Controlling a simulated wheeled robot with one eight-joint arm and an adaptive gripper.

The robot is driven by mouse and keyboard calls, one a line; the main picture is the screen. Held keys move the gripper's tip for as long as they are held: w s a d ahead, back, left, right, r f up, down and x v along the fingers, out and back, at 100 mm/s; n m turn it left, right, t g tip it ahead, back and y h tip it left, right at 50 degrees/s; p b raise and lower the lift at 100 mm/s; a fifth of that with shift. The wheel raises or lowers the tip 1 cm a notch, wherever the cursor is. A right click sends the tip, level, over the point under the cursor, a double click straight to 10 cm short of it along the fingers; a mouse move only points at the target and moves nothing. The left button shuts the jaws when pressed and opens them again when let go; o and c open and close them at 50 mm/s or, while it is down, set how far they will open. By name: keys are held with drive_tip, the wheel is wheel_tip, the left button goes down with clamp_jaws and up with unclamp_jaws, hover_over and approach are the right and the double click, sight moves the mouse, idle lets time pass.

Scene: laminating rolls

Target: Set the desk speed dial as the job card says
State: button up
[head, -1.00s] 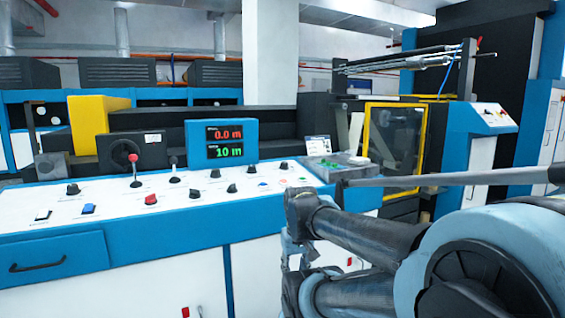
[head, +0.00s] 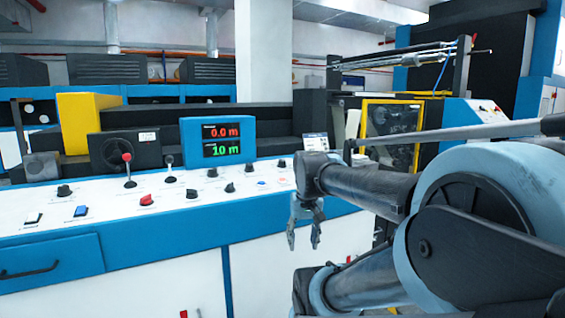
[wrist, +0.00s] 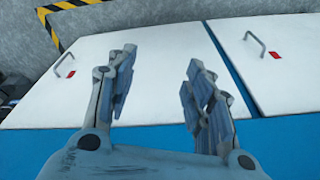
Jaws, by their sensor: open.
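The white-topped control desk (head: 110,203) runs across the head view and carries several black dials, such as one at the left (head: 64,190) and one near the display (head: 212,172). I cannot read the labels, so I cannot tell which is the speed dial. A small white card (head: 315,142) stands at the desk's back right, partly hidden by my arm; its text is too small to read. My gripper (head: 305,238) is open and empty, hanging in front of the desk's right part. In the wrist view my gripper (wrist: 158,85) shows its fingers apart, with nothing between them.
A blue display (head: 220,143) reads 0.0 m in red and 10 m in green. A red-knobbed lever (head: 128,170), a red knob (head: 146,200) and a blue switch (head: 81,211) stand on the desk. White cabinet doors (wrist: 120,75) with handles fill the wrist view.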

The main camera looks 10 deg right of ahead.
drive_tip(key=w+r+m, duration=0.2)
drive_tip(key=w+r, duration=1.5)
drive_tip(key=r, duration=0.3)
drive_tip(key=m+g+y, duration=0.1)
drive_tip(key=m, duration=0.2)
approach(282, 160)
drive_tip(key=f, duration=0.6)
drive_tip(key=a+f, duration=0.1)
drive_tip(key=f, duration=0.2)
drive_tip(key=shift+w+f, duration=0.1)
drive_tip(key=shift+w, duration=0.2)
drive_tip(key=c, duration=0.9)
